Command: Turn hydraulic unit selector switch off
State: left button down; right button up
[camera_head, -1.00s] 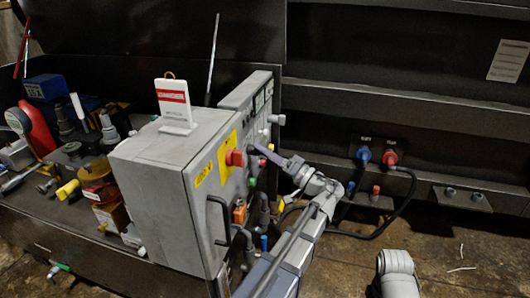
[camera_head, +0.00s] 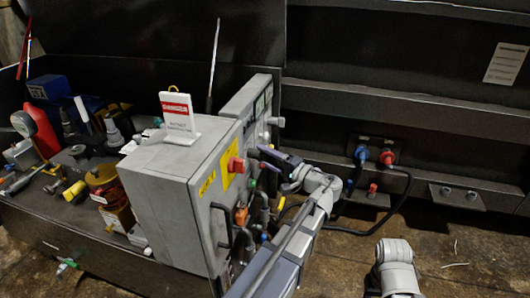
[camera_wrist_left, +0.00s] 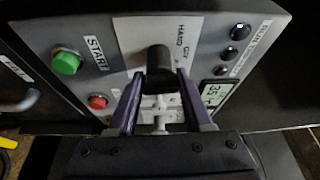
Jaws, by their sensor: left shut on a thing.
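The selector switch (camera_wrist_left: 158,66) is a black knob on a grey control panel (camera_wrist_left: 205,40), under a label that reads "HAND" and "OFF", partly hidden by my fingers. My left gripper (camera_wrist_left: 155,98) has its two purple fingers on either side of the knob, shut on it. In the head view my left gripper (camera_head: 272,156) reaches the front of the grey hydraulic unit cabinet (camera_head: 160,180); the knob is hidden there. My right gripper is not in view; only part of my right arm shows at the bottom right.
A green START button (camera_wrist_left: 66,62) and a red button (camera_wrist_left: 97,102) sit left of the knob. Black buttons and a display (camera_wrist_left: 214,92) are on its right. A red knob (camera_head: 235,165) and a door handle (camera_head: 221,228) stick out from the cabinet front.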

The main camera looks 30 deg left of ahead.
pick_arm(q)
jog(key=shift+m, duration=0.5)
jog(key=shift+c, duration=1.6)
grip_release()
jog(key=s+d, duration=0.1)
jog(key=d, duration=0.6)
jog(key=shift+d, duration=0.4)
jog(key=shift+s, duration=0.1)
